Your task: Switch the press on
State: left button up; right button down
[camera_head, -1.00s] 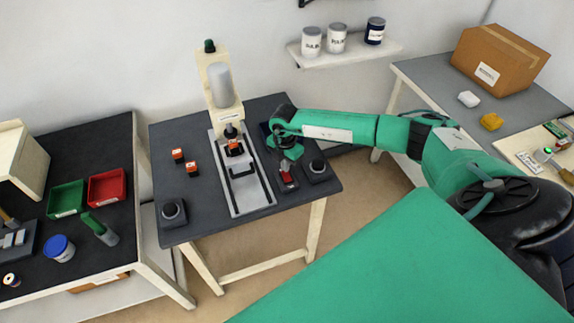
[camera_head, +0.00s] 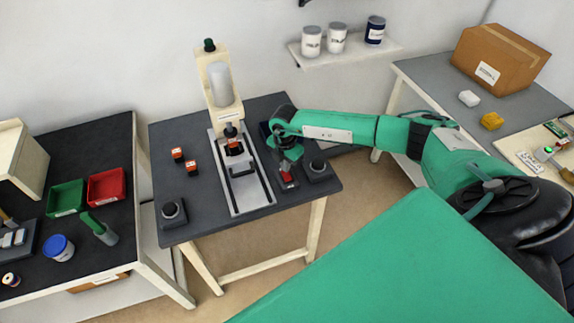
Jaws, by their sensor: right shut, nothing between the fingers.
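The press (camera_head: 219,78) is a cream column with a pale cylinder, standing at the back of the dark table, with a dark green lamp (camera_head: 209,45) on top. A red switch (camera_head: 287,177) on a dark base sits on the table right of the press's slide rail. My right gripper (camera_head: 287,168) is shut and empty, pointing down at the switch and covering its far part. I cannot tell whether the fingertips touch it or which way the switch is set. My left gripper is not in view.
Black round buttons (camera_head: 173,212) stand at the table's front left and just right of the switch (camera_head: 318,169).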

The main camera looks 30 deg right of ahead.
jog(key=shift+f+b, duration=0.45)
jog(key=shift+f, duration=0.3)
dwell(0.3)
jog(key=shift+r+p, duration=2.5)
jog(key=shift+r, duration=1.05)
